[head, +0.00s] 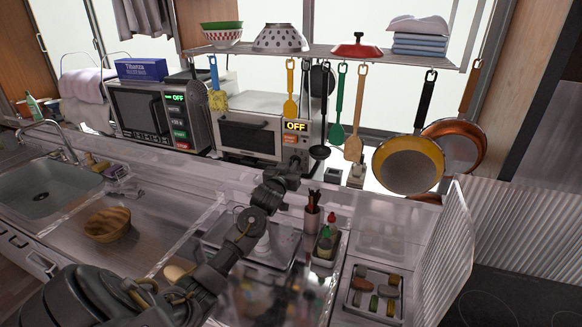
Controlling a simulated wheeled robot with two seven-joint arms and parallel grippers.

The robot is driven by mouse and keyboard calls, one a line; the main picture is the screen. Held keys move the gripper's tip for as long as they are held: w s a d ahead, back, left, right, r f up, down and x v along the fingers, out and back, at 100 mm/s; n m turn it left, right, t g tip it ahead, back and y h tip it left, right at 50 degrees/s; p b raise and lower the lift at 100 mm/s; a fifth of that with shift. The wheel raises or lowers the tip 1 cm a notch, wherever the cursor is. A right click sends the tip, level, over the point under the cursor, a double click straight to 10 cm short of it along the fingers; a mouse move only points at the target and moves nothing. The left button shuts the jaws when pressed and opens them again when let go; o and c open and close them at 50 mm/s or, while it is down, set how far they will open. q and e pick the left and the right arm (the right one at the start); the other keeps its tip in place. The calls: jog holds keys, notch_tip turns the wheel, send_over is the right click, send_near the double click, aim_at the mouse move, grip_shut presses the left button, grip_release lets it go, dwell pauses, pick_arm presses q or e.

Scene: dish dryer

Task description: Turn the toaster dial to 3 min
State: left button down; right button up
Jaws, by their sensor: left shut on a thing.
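The toaster (247,138) is a silver box with a glass door, standing at the back behind the hanging utensils. Its display (296,126) reads OFF, with an orange label below it. My left arm reaches up from the bottom left, and my left gripper (294,164) is at the lower right of the toaster's front. It is shut on the toaster dial, which is mostly hidden behind the gripper. The dial's exact angle cannot be read. My right gripper is not in view.
A microwave (151,114) with a green OFF display stands left of the toaster. Utensils, including a black ladle (320,150), hang from a shelf (330,51) just in front of the toaster. A wooden bowl (107,225) sits on the left counter.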

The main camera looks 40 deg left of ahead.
pick_arm(q)
jog(key=shift+m, duration=0.3)
jog(key=m, duration=2)
jog(key=shift+w+d+f+p, duration=0.15)
jog(key=shift+f+p, duration=0.1)
jog(key=shift+p, duration=0.15)
jog(key=shift+m, duration=0.5)
jog(key=c, duration=1.5)
grip_release()
